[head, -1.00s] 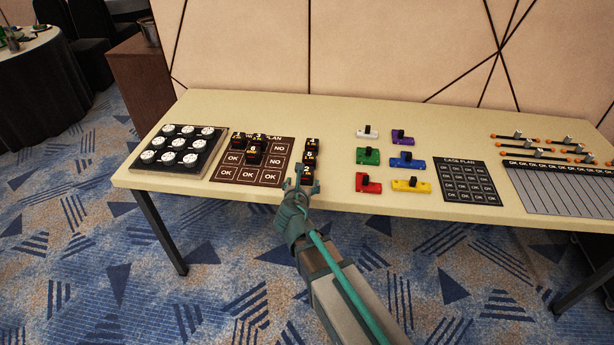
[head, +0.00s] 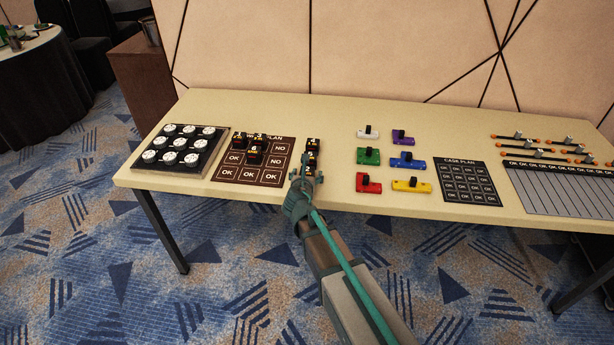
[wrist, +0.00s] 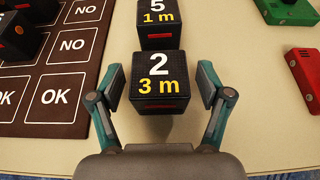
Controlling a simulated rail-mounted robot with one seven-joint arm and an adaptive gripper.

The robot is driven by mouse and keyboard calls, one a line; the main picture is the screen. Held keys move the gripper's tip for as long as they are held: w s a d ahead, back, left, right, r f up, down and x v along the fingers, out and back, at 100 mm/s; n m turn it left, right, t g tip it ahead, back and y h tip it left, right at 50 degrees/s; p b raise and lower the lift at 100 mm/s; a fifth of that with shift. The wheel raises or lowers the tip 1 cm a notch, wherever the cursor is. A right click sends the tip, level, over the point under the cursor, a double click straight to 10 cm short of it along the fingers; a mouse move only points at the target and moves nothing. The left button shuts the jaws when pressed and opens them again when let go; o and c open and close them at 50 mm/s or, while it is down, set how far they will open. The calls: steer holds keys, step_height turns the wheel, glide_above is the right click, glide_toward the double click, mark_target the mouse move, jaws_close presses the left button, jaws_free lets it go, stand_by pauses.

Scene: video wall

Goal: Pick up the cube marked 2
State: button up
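The cube marked 2 (wrist: 159,83) is black with a white "2" and a yellow "3 m" on its top. In the wrist view it stands on the table between the two fingers of my gripper (wrist: 160,92). The fingers are open, with a visible gap on each side of the cube. In the head view my gripper (head: 306,176) is over the table's front part and largely hides this cube. A cube marked 5 (wrist: 160,22), with "1 m" on it, stands just behind the cube marked 2.
A brown plan board (head: 225,173) with OK and NO squares and several black cubes lies to the left. Green (head: 367,156) and red (head: 368,187) blocks are among several coloured blocks to the right. The table (head: 335,120) is clear behind the cubes.

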steer(key=c, duration=1.1)
steer(key=shift+r, duration=0.1)
